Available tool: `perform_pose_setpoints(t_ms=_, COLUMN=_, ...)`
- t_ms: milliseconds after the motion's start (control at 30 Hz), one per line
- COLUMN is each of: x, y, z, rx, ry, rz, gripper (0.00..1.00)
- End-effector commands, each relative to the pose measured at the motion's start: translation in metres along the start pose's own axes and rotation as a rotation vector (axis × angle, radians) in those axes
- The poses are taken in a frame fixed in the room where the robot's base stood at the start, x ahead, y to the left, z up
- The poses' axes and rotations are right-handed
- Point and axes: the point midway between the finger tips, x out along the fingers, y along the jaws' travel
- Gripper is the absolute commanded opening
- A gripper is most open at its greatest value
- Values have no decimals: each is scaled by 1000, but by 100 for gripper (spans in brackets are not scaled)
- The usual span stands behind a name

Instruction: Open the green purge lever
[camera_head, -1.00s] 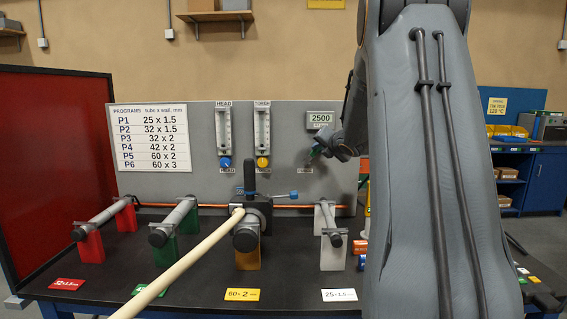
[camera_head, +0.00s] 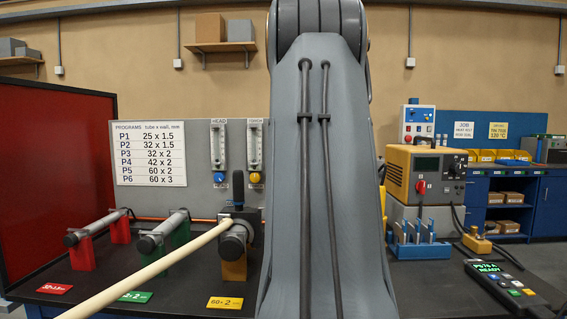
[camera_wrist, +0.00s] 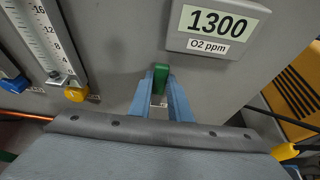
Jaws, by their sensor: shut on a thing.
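The green purge lever (camera_wrist: 161,76) shows in the wrist view, on the grey panel below the O2 display. My gripper (camera_wrist: 162,88) has its two blue-grey fingers closed on the sides of the lever. A small label shows between the fingers, too small to read. The O2 display (camera_wrist: 217,22) reads 1300 ppm. In the head view my arm hides the lever, the display and the gripper.
The yellow knob (camera_wrist: 76,91) and its flow gauge are left of my gripper. A long pale tube (camera_head: 150,270) crosses the bench to the clamp (camera_head: 238,232). An orange power unit (camera_head: 425,172) and a control pendant (camera_head: 507,285) stand right of my arm.

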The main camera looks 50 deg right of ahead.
Motion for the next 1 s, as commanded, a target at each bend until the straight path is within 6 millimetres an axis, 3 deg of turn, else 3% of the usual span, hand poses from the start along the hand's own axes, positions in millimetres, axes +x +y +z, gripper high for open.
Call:
perform_pose_setpoints(t_ms=200, x=1, y=-12, z=0, rx=-17, ry=0, rz=-26, gripper=0)
perform_pose_setpoints(t_ms=600, x=1, y=-12, z=0, rx=-23, ry=0, rz=-27, gripper=0)
perform_pose_setpoints(t_ms=633, x=1, y=-11, z=0, rx=-23, ry=0, rz=-26, gripper=22)
perform_pose_setpoints(t_ms=700, x=1, y=-11, z=0, rx=-22, ry=0, rz=-26, gripper=34)
perform_pose_setpoints(t_ms=1000, x=0, y=-11, z=0, rx=-20, ry=0, rz=-25, gripper=36)
